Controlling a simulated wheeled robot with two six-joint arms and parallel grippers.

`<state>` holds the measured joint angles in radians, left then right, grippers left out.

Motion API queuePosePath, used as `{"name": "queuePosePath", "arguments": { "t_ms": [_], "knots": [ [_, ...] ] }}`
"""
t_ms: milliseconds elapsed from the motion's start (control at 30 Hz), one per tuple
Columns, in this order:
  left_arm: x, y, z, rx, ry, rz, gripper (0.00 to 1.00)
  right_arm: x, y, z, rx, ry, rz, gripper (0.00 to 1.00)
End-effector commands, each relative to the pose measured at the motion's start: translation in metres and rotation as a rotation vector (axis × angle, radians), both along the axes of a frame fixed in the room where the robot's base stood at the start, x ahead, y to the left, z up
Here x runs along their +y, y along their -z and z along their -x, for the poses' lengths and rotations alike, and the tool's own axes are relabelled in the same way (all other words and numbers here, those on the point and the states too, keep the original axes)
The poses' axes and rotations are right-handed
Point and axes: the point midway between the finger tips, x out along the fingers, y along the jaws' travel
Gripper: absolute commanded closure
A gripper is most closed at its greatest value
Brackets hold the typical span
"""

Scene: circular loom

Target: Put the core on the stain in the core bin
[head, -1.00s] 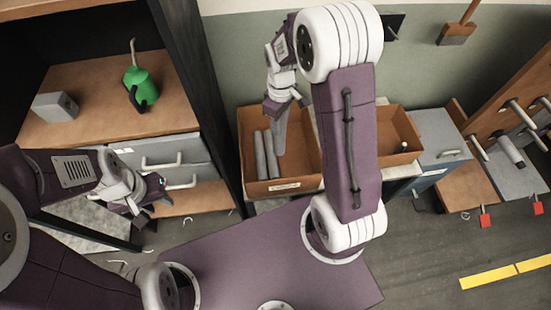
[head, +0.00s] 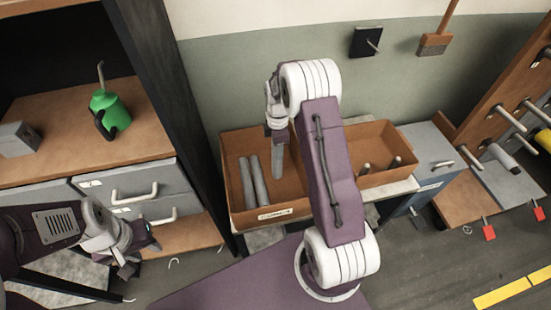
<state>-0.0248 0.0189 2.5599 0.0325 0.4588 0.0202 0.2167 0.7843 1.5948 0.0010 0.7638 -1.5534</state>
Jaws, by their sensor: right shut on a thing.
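The core bin is the brown labelled box (head: 230,165) on the bench against the wall. Two grey cores (head: 246,183) lie side by side in its left part. My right gripper (head: 277,138) is shut on another grey core (head: 277,163), which hangs nearly upright over the bin's middle. I cannot tell whether its lower end touches the bin floor. My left gripper (head: 140,247) is at the lower left, away from the bin, in front of the drawers. Its finger gap is not clear. I cannot make out a stain in this view.
Another brown box (head: 395,137) with short dark-topped pieces stands right of the bin, partly behind my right arm. A dark shelf post (head: 165,100) stands close left of the bin. A green oil can (head: 110,112) stands on the shelf. Pegs with rolls (head: 501,153) are at right.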

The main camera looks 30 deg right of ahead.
Motion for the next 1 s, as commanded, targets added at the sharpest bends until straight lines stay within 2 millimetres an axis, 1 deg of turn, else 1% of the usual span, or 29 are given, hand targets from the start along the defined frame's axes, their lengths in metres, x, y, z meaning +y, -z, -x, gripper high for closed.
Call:
{"name": "queuePosePath", "arguments": {
  "t_ms": [67,133,300,533,667,700,733,767,1000],
  "knots": [
    [0.000,0.000,0.000,0.000,0.000,0.000,0.64,0.000,0.001,0.000,0.000,0.000,0.000,1.00],
    [0.000,0.001,0.000,0.000,0.000,0.000,0.64,0.000,0.009,0.000,0.000,0.000,0.000,1.00],
    [0.000,0.002,0.000,0.000,0.000,0.000,0.64,0.000,0.036,0.000,0.000,0.001,0.000,1.00],
    [0.000,0.002,0.000,0.000,0.000,0.000,0.64,0.000,0.037,0.000,-0.002,0.001,0.000,1.00],
    [0.000,0.004,0.000,0.000,0.000,0.000,0.64,0.000,0.041,0.000,-0.001,0.001,0.000,1.00],
    [0.000,0.004,0.000,0.000,0.000,0.000,0.64,0.000,0.040,0.000,-0.001,0.001,0.000,0.52],
    [0.000,0.003,0.000,0.000,0.000,0.000,0.64,0.000,0.040,0.000,-0.001,0.001,0.000,0.44],
    [0.000,0.003,0.000,0.000,0.000,0.000,0.64,0.000,0.040,0.000,-0.001,0.001,0.000,0.41],
    [0.000,0.003,0.000,0.000,0.000,0.000,0.64,0.000,0.040,0.000,-0.001,0.001,0.000,0.41]
  ]
}}
